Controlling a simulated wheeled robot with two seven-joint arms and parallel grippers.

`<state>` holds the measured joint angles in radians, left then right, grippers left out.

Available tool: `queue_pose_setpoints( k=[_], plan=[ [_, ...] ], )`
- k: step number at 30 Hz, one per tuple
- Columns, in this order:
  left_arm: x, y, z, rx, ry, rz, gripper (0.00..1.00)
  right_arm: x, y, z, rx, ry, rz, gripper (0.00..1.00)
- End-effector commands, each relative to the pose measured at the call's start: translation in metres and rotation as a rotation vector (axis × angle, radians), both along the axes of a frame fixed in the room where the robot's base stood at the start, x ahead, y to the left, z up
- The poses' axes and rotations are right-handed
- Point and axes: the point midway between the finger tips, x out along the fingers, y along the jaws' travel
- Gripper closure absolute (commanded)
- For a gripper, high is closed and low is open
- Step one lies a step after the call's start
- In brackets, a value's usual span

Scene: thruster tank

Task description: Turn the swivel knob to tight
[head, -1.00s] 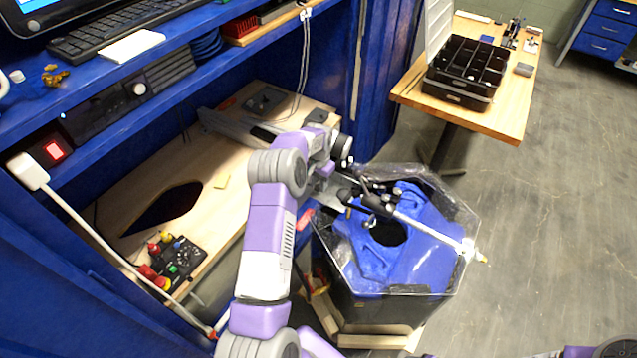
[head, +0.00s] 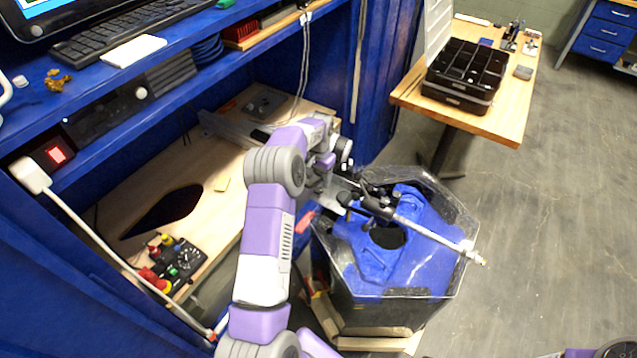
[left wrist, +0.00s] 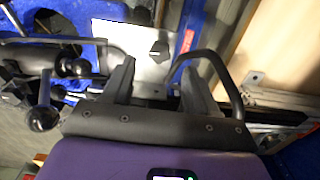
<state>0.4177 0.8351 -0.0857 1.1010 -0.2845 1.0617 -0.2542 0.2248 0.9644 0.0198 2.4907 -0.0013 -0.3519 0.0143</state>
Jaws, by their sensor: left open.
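A thruster tank (head: 395,308) with a dark body, clear rim and blue top stands on the floor. A metal rod (head: 432,230) with black clamp parts lies across its top. My left gripper (head: 350,190) is at the tank's left rim, beside the clamp parts. In the left wrist view its two dark fingers (left wrist: 158,85) are apart with nothing held between them. A small black knob (left wrist: 158,50) on a metal plate (left wrist: 135,38) shows beyond the fingertips. Round black knobs (left wrist: 43,117) sit left of the fingers. I cannot tell which is the swivel knob. My right gripper is out of view.
A blue workbench (head: 110,85) with a wooden lower shelf stands left of my arm. A control box (head: 180,262) sits on that shelf. A wooden table (head: 480,118) with a black organizer (head: 465,75) is at the back right.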

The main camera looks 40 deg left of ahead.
Motion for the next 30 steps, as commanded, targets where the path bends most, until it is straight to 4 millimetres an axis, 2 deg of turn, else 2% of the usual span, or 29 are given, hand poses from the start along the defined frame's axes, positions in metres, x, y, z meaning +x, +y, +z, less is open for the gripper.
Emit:
queue_pose_setpoints(
  k=[3,7,24,27,30],
  plan=[
    [0.000,0.000,0.018,0.001,-0.001,0.000,0.42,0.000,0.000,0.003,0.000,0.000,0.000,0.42],
    [0.000,0.000,0.027,0.000,-0.001,0.000,0.42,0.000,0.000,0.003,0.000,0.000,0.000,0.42],
    [0.000,0.000,0.029,0.000,0.000,0.000,0.42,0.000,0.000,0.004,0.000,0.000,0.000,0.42],
    [0.000,0.000,0.036,0.000,0.000,0.000,0.42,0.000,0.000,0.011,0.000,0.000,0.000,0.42],
    [0.000,0.000,0.055,0.000,0.000,0.000,0.42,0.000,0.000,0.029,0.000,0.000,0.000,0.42]
  ],
)
